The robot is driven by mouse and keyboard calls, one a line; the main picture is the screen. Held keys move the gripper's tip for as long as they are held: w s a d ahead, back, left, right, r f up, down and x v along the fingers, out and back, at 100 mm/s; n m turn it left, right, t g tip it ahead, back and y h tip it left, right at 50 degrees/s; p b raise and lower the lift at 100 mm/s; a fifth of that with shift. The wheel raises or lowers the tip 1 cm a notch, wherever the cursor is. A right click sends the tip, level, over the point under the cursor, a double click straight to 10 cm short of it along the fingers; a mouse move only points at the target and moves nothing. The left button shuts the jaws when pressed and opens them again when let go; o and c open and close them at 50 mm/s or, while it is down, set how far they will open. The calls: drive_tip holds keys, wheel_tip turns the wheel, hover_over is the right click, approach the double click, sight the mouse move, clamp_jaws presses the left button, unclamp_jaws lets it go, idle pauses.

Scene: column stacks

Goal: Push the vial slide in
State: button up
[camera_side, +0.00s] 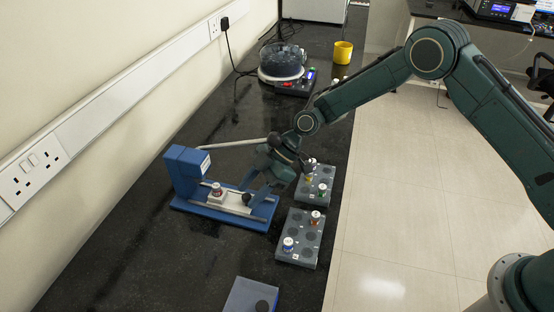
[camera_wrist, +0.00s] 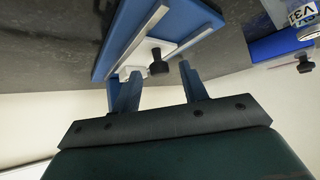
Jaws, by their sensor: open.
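The vial slide (camera_side: 232,203) is a white carriage on the metal rails of a blue fixture (camera_side: 186,172) with an upright block at its left end. A vial (camera_side: 216,190) with a reddish label or cap stands on the slide. A black knob (camera_side: 247,199) sits at the slide's right end. My gripper (camera_side: 253,193) is open and low over that end. In the wrist view, the knob (camera_wrist: 158,64) shows between and just beyond my two blue fingers, with part of the white slide (camera_wrist: 143,55) behind it. I cannot tell whether a finger touches the knob.
Two grey racks with capped vials stand right of the fixture, one farther (camera_side: 326,193) and one nearer (camera_side: 300,222). A stirrer-like device (camera_side: 283,65) and yellow mug (camera_side: 342,53) are at the back. Dark bench is clear front left.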

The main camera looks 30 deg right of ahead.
drive_tip(key=shift+d+r, duration=0.5)
drive_tip(key=d, duration=0.8)
drive_tip(key=d+r, duration=0.1)
drive_tip(key=d, duration=0.4)
